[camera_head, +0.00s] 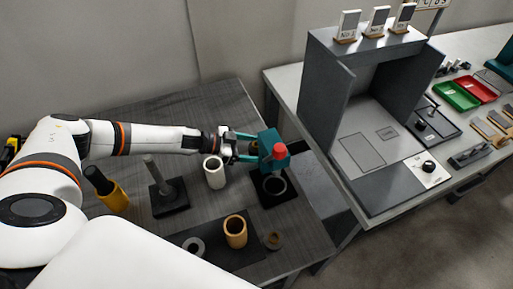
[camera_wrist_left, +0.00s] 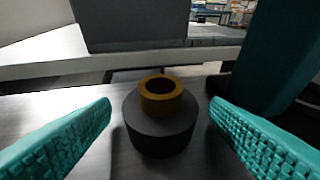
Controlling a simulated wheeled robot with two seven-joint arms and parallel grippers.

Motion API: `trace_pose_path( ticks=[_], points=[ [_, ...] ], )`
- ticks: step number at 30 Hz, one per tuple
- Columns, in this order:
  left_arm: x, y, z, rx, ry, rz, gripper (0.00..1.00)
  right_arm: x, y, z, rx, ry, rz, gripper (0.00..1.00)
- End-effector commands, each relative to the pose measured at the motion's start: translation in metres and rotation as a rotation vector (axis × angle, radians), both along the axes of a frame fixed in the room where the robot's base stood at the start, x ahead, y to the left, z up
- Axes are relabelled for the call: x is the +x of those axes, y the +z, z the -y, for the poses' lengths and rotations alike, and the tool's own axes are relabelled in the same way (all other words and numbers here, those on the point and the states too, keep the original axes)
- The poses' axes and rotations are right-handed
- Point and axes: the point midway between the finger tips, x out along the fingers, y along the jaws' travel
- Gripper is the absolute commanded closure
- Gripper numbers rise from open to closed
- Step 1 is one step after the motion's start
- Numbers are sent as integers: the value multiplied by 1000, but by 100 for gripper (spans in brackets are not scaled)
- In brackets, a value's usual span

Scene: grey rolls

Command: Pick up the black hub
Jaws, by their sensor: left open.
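The black hub (camera_wrist_left: 160,138) is a short dark cylinder standing upright on the grey table, centred in the left wrist view. A narrower ochre ring (camera_wrist_left: 160,106) sits on top of it. My left gripper (camera_wrist_left: 160,125) is open, with one teal ribbed finger on each side of the hub and visible gaps to both. In the head view my left gripper (camera_head: 246,148) reaches in from the left beside a teal block (camera_head: 269,141) with a red top. There the hub is mostly hidden by the fingers and block. My right gripper is not in view.
A white cylinder (camera_head: 214,175) stands just in front of the left gripper. A black square holder (camera_head: 262,199), a post on a black base (camera_head: 174,206), a yellow cylinder (camera_head: 116,200) and an ochre cylinder (camera_head: 236,233) are nearby. A grey cabinet (camera_head: 325,87) stands on the right-hand table.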

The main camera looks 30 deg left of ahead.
Motion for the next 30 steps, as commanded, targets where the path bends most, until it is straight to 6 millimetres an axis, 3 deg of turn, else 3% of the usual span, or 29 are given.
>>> trace_pose_path(
  ticks=[5, 16, 24, 30],
  points=[
    [0, 0, 0, 0, 0, 0, 30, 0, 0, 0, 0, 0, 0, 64],
    [0, 0, 0, -1, 0, -1, 87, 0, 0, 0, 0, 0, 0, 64],
    [0, 5, 0, -2, 0, 1, 88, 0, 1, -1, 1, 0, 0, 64],
    [1, 39, -1, 0, -1, 6, 88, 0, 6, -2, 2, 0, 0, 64]
  ],
)
